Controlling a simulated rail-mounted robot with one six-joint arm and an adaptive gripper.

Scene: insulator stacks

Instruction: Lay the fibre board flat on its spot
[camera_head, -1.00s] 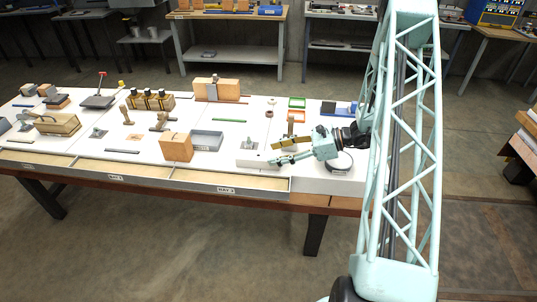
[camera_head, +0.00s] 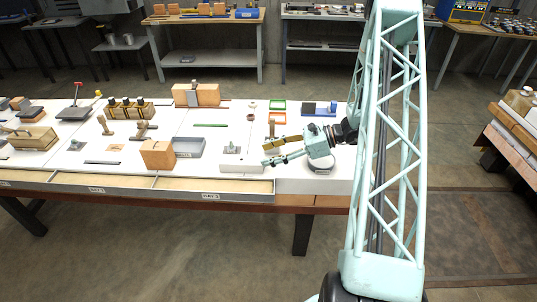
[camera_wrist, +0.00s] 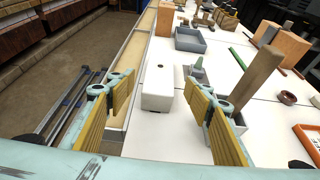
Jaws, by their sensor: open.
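I cannot single out the fibre board with certainty. A thin flat tan square (camera_head: 115,147) lies on the white tabletop (camera_head: 65,172) left of a wooden block; I cannot tell whether it is the board or a marked spot. My gripper (camera_head: 263,154) is at the table's right front, its yellow-padded fingers spread, with nothing seen between them. In the wrist view my gripper (camera_wrist: 160,97) is open above the tabletop, with a white box (camera_wrist: 158,88) showing beyond and between the fingers. An upright wooden post (camera_wrist: 256,78) stands right of the right finger.
A wooden block (camera_head: 157,155) and a grey tray (camera_head: 189,147) stand left of my gripper. Green (camera_head: 278,105) and orange (camera_head: 277,118) frames lie behind it. Shallow front bays (camera_head: 120,184) line the table edge. Another loaded bench (camera_head: 510,135) stands at the far right.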

